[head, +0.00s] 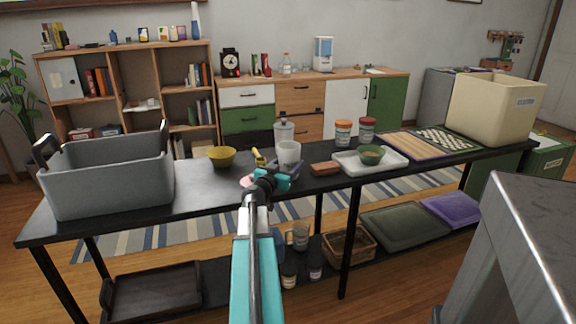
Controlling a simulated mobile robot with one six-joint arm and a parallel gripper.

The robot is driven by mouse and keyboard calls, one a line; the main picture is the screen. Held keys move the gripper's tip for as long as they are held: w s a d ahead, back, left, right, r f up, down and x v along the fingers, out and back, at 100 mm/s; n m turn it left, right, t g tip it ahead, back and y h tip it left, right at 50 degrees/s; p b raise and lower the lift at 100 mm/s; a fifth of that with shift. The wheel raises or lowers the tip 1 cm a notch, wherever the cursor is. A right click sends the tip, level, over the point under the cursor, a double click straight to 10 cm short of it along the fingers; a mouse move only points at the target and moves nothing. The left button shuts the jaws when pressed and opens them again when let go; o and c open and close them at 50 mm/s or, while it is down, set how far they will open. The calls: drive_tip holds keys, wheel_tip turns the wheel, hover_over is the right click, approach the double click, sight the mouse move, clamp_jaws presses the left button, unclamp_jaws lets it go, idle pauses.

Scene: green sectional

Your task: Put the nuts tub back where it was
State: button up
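No tub with a readable nuts label shows. Two lidded tubs stand side by side towards the back of the black table, one with an orange lid (343,132) and one with a red lid (367,130); I cannot tell whether either holds nuts. My gripper (272,172) is over the table's front middle, away from both tubs. A white cup (288,156) stands just beyond it, overlapping it in the view. The fingers are small and partly hidden, so I cannot tell whether they are open or touch the cup.
Around my gripper are a yellow bowl (222,156), a clear lidded container (284,132) and a brown block (325,168). A grey bin (110,180) fills the left end, a cream bin (495,110) the right. Bare tabletop shows left of centre.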

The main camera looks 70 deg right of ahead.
drive_tip(key=shift+f, duration=0.15)
drive_tip(key=o, duration=1.3)
drive_tip(key=shift+r, duration=0.25)
drive_tip(key=a, duration=0.6)
drive_tip(key=w+a, duration=0.1)
drive_tip(key=a, duration=0.2)
drive_tip(key=shift+a, duration=0.3)
drive_tip(key=shift+w+a+f+p, duration=0.1)
drive_tip(key=shift+a+p, duration=0.75)
drive_tip(key=shift+a, duration=0.3)
